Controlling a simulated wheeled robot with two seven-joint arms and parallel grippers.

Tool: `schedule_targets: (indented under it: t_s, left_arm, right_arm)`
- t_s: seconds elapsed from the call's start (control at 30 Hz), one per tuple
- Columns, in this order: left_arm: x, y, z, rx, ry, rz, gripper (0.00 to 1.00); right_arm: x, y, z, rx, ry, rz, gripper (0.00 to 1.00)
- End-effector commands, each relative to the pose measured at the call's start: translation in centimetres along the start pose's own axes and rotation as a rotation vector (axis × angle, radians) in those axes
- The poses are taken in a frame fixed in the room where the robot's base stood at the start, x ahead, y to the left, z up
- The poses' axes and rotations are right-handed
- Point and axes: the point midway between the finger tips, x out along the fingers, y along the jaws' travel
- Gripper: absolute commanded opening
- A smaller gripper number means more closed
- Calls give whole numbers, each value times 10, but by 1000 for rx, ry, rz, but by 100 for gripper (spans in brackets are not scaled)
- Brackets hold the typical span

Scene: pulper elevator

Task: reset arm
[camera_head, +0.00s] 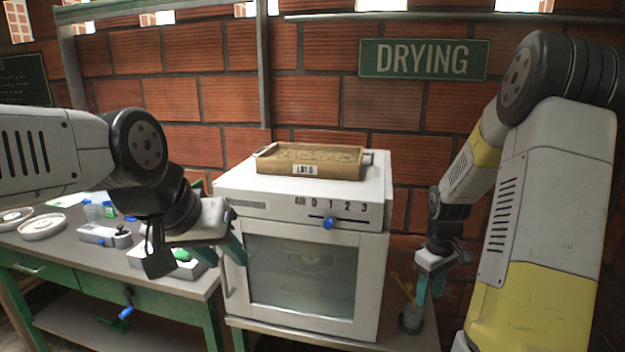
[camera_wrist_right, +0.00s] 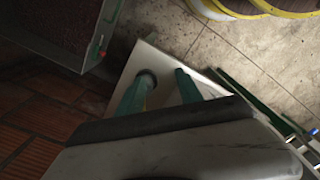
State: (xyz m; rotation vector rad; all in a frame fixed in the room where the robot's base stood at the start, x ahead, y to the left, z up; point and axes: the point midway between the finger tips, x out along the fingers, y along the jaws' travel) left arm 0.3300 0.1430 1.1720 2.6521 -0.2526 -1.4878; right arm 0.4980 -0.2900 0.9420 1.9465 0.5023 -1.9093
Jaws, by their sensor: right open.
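My left gripper (camera_head: 232,250) hangs in front of the left side of the white drying oven (camera_head: 376,285), near the oven door's handle. One green finger shows clearly; the rest is partly hidden by the wrist, so I cannot tell how far apart the fingers are. My right gripper (camera_head: 430,286) points down to the right of the oven with its two green fingers apart. They also show apart and empty in the right wrist view (camera_wrist_right: 162,92).
A wooden tray (camera_head: 310,161) lies on top of the oven. A blue knob (camera_head: 328,222) is on the oven's front panel. A green bench (camera_head: 140,290) with several small items stands at left. A grey cylindrical object (camera_head: 411,318) stands below my right gripper.

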Motion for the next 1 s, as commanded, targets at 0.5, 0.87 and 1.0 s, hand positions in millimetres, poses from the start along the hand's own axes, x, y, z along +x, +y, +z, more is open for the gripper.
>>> schedule_targets:
  t_s: [0.5,0.87,1.0]
  left_arm:
    - [0,0,0,0,0,0,36]
    - [0,0,0,0,0,0,36]
    - [0,0,0,0,0,0,36]
  right_arm:
    - [-84,-41,-4,113,113,58,43]
    - [-190,-132,24,302,352,61,43]
    - [-216,-170,44,375,453,24,43]
